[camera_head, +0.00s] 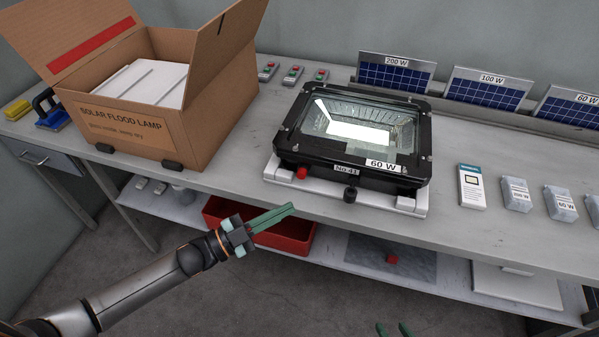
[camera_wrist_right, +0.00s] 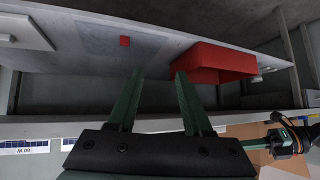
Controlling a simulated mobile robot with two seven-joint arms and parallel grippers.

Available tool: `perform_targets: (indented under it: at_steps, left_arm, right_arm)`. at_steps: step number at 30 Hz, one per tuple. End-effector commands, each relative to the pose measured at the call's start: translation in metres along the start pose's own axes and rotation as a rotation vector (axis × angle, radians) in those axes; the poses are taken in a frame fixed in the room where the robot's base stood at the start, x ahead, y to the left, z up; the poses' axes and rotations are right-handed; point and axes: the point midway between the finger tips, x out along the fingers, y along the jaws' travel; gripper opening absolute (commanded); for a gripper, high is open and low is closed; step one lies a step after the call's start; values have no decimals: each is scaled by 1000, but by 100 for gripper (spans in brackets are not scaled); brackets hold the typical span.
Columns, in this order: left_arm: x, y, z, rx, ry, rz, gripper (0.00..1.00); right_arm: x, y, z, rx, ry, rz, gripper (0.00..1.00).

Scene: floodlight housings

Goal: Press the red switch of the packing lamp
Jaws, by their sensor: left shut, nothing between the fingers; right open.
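The black floodlight (camera_head: 355,140), labelled 60 W, lies in a white cradle (camera_head: 275,170) on the bench. A red button (camera_head: 302,173) sits at the cradle's front left, and a black knob (camera_head: 351,192) at its front middle. Three small boxes with red and green buttons (camera_head: 292,75) stand at the back; which switch is the packing lamp's is not shown. My left gripper (camera_head: 291,208) is shut and empty, in front of the bench edge, apart from the red button. My right gripper (camera_head: 394,329) is open and empty at the bottom; its fingers show in the right wrist view (camera_wrist_right: 159,72).
An open carton (camera_head: 140,125) stands at the bench's left. Solar panels (camera_head: 485,90) line the back right; white packets (camera_head: 471,187) lie in front. A red bin (camera_head: 295,240) and a red block (camera_head: 392,259) are on the lower shelf. The bench front left of the cradle is clear.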

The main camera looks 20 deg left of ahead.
Motion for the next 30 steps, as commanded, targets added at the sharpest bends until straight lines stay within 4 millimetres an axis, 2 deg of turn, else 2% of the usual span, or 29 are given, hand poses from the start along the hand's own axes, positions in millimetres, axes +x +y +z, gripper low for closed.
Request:
perform_targets:
  at_steps: [8,9,22,30]
  left_arm:
    - [-2,2,-2,0,1,-1,0]
    - [-2,2,-2,0,1,-1,0]
    - [-2,2,-1,0,0,0,0]
    - [-2,2,-1,0,0,0,0]
  right_arm:
    - [-1,0,-1,0,0,0,50]
    - [-1,0,-1,0,0,0,48]
    - [-1,0,-1,0,0,0,0]
    - [-1,0,-1,0,0,0,0]
